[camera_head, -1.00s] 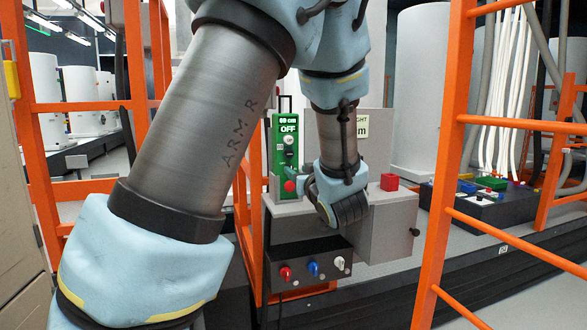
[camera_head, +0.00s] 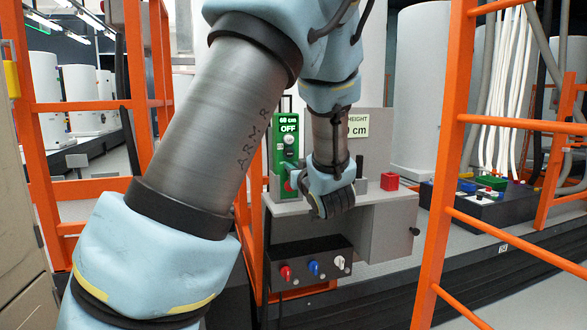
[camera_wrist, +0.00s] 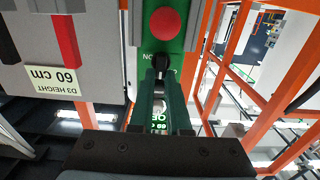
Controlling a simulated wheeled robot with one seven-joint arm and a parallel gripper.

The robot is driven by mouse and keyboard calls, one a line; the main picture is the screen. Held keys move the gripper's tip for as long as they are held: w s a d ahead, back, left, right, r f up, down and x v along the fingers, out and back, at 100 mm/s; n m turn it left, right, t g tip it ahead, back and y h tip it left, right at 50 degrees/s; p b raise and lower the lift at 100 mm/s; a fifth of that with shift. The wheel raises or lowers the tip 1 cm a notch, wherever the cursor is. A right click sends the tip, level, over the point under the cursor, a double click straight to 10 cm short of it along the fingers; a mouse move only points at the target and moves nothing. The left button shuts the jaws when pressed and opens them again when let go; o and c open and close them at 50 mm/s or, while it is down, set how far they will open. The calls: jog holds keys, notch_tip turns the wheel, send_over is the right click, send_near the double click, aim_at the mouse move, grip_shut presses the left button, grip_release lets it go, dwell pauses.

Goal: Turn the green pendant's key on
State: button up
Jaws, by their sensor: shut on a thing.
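The green pendant (camera_head: 281,154) stands upright on the grey cabinet, its display reading OFF. In the wrist view the pendant (camera_wrist: 178,45) has a red button (camera_wrist: 165,23), and its lit display shows between my fingers. The key (camera_wrist: 160,62) is small and dark, below the red button, with ON lettering to its left. My gripper (camera_wrist: 160,76) has its two fingertips closed around the key.
A red block (camera_head: 389,181) sits on the grey cabinet (camera_head: 388,216). A black box (camera_head: 298,258) below carries red, blue and white knobs. A height placard (camera_head: 357,126) stands behind my wrist. Orange frames (camera_head: 453,160) rise on both sides.

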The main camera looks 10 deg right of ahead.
grip_shut()
jog(key=shift+p, duration=0.3)
jog(key=shift+d+f+m+p, duration=0.2)
jog(key=shift+m+p, duration=2.7)
jog(key=shift+m, duration=0.05)
jog(key=shift+d+f+m+p, duration=0.2)
jog(key=shift+f+m+p, duration=0.05)
jog(key=shift+m+p, duration=2.7)
jog(key=shift+d+f+m+p, duration=0.2)
jog(key=shift+m+p, duration=2.65)
jog(key=shift+m, duration=0.15)
jog(key=o, duration=0.6)
grip_release()
jog(key=shift+o, duration=0.2)
